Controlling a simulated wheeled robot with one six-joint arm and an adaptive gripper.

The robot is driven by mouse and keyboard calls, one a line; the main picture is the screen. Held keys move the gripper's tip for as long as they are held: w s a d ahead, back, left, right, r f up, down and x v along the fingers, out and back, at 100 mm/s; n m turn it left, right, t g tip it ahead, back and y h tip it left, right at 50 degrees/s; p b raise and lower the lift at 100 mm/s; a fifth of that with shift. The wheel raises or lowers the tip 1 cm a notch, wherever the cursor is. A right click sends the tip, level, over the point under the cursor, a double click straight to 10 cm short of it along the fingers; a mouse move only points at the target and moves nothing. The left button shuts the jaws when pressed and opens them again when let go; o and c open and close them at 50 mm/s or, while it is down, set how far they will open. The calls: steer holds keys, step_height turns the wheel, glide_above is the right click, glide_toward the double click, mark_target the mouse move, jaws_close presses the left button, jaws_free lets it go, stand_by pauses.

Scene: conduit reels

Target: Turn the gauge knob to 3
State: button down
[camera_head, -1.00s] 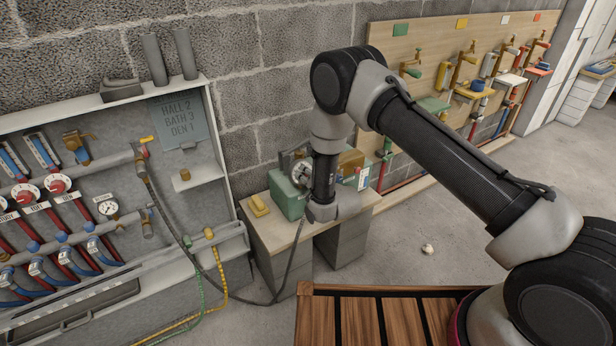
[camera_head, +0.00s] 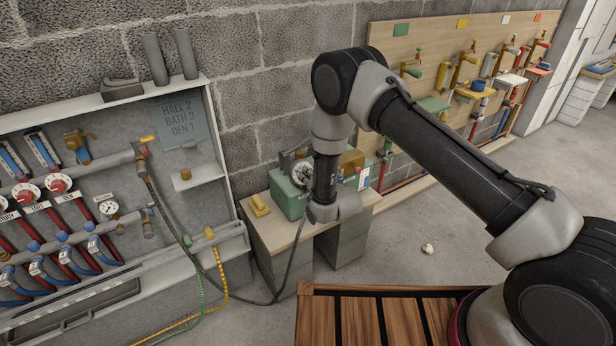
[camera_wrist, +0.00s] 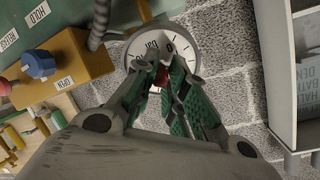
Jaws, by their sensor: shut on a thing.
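The gauge (camera_head: 302,173) is a round white dial on the green box, partly covered by my arm in the head view. In the wrist view, the white dial face (camera_wrist: 186,48) shows black marks and lettering, too partly covered to read a setting. My gripper (camera_wrist: 163,70) is in front of the dial, its green-padded fingers closed on a small red piece, the gauge knob (camera_wrist: 162,76). Most of the knob is hidden between the fingertips. In the head view, my fingers are hidden behind my wrist.
The green box (camera_head: 288,199) stands on a small bench (camera_head: 270,232) against the block wall. A yellow block (camera_head: 259,205) lies beside it. In the wrist view, an orange block with a blue knob (camera_wrist: 38,66) and a grey hose (camera_wrist: 99,25) are close to my fingers.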

steer(key=shift+r+n+g+y, duration=0.1)
steer(key=shift+n+g+y, duration=0.3)
steer(key=shift+n, duration=5.05)
steer(key=shift+f+n+g+y, duration=0.1)
steer(key=shift+n+g, duration=0.55)
steer(key=shift+n, duration=4.75)
steer(key=shift+r+n+g+y, duration=0.15)
steer(key=shift+n+g, duration=0.4)
steer(key=shift+n, duration=4.9)
steer(key=c, duration=1.4)
jaws_free()
steer(key=shift+w, duration=0.1)
steer(key=shift+d, duration=0.15)
steer(key=v, duration=1.2)
